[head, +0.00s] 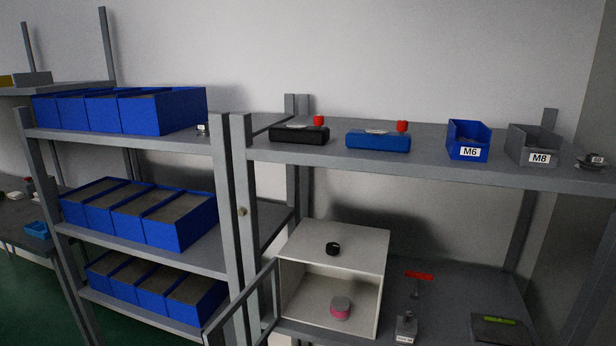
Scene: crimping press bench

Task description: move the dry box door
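The dry box is a cream-white box (381,270) on the lower shelf of the right rack, with its front open to me. Its door (241,301) appears to be the grey frame at the box's left front edge, swung out to the left and toward me. The lower part of the door is cut off by the picture's bottom edge. A pink round item (340,309) sits inside the box, and a small black round item (333,248) sits on its top. Neither of my grippers shows in the head view.
Rack posts (245,190) stand behind and left of the door. Blue bins (180,222) fill the left rack. Right of the box are a small metal item (406,326), a red strip (419,275) and a dark device (500,328). The upper shelf (320,155) holds cases and bins.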

